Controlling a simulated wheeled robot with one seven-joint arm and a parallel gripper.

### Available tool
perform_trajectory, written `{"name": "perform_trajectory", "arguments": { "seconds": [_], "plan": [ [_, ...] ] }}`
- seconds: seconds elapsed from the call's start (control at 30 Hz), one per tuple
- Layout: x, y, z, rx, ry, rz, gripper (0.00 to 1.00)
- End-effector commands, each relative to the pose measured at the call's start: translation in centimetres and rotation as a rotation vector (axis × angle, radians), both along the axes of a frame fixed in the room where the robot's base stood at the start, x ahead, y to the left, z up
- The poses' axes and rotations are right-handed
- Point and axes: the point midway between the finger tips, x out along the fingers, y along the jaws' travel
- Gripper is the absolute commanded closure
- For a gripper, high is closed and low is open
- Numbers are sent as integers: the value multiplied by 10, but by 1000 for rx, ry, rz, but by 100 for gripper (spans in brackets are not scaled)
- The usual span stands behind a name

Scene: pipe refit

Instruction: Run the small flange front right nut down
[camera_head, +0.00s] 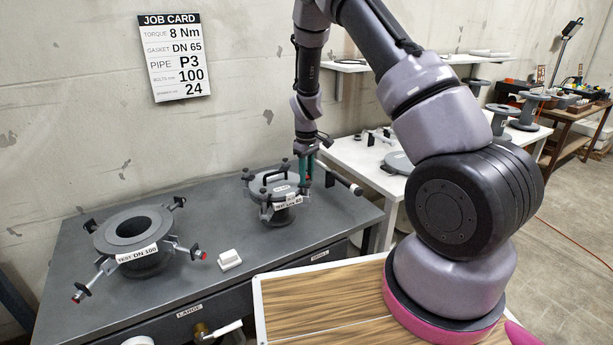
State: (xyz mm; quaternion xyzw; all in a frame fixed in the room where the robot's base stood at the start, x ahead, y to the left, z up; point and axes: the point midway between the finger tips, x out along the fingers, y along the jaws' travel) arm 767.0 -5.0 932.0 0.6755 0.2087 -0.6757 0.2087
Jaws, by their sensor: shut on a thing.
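The small flange (272,190), labelled TEST DN 65, stands toward the right of the dark grey bench, with a grey disc on top and several black-topped bolts around its rim. My gripper (307,182) points down at the right side of this flange. Its teal fingers are closed at the front right bolt position. The front right nut is between or behind the fingers and cannot be made out clearly. A dark bar with a pale and black end (356,189) sticks out to the right beside the fingers; what it joins to is unclear.
The large flange (133,228), labelled TEST DN 100, stands at the left with its arms spread outward. A small white block (229,259) lies between the flanges. A white table (375,160) stands behind at right. A job card (174,57) hangs on the wall.

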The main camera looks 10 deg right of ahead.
Motion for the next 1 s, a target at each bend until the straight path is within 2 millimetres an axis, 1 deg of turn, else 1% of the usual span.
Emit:
{"name": "perform_trajectory", "arguments": {
  "seconds": [0.27,1.0],
  "plan": [
    [0,0,0,1,-1,-197,100],
    [1,0,1,0,-1,-900,100]
  ]
}}
